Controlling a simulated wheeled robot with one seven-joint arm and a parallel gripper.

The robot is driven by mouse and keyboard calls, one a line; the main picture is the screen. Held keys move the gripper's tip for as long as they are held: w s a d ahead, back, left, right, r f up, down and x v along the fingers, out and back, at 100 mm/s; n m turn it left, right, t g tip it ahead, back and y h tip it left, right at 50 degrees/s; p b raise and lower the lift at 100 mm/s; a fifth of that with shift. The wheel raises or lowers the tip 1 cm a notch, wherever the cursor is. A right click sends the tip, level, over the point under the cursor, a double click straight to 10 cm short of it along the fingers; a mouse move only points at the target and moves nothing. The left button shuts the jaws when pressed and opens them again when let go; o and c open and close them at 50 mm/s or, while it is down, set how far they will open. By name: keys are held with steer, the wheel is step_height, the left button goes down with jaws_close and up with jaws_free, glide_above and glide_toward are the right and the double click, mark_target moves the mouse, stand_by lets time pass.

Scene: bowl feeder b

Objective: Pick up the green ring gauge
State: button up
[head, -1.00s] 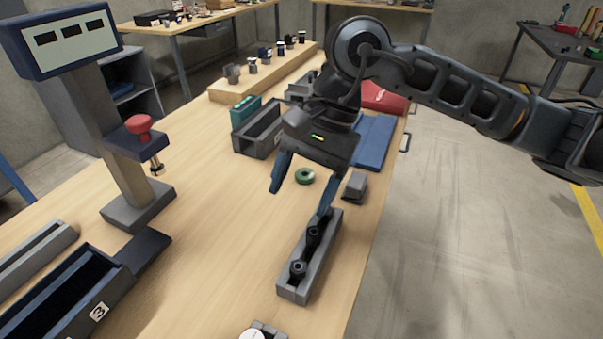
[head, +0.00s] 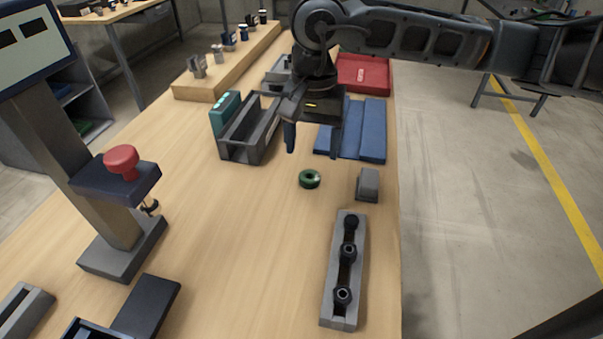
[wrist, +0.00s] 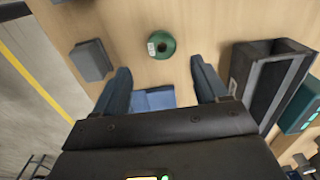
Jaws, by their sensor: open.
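The green ring gauge (head: 309,179) lies flat on the wooden table, with nothing touching it. In the wrist view the green ring gauge (wrist: 161,45) shows its centre hole and a small white label, beyond my fingertips and between their lines. My gripper (head: 314,152) is open and empty above the table, on the far side of the ring in the head view. Its two blue-grey fingers also show in the wrist view (wrist: 160,75), spread wide apart.
A grey block (head: 367,185) lies right of the ring. A grey rail with black fittings (head: 338,312) is nearer. A stand with a red button (head: 122,162) is left. The table between is clear.

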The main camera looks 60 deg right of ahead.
mark_target(310, 170)
steer(key=shift+a+f+p, duration=0.1)
steer(key=shift+f+p, duration=0.75)
steer(key=shift+f, duration=2.6)
steer(key=c, duration=1.2)
steer(key=shift+o, duration=0.2)
steer(key=shift+r, duration=0.15)
